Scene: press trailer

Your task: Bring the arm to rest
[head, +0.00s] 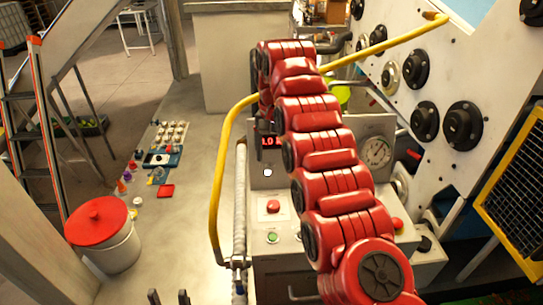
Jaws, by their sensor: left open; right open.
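A thick red segmented arm (322,138) with dark round joint caps runs from the upper middle to the bottom right of the head view. It stands over a grey control console (283,208) and hides part of it. Its lower end, with a dark round cap, is close to the camera. My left gripper (168,298) shows only as two dark fingertips at the bottom edge, apart, with nothing visible between them. It is left of the console and well away from the red arm. My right gripper is not visible.
The console carries a red button (273,207), a green button (272,238) and a gauge (377,152). A bent yellow bar (217,190) rises beside it. A white bucket with a red lid (96,220) stands left. Small items lie on the floor. A yellow-framed grille (515,185) is right.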

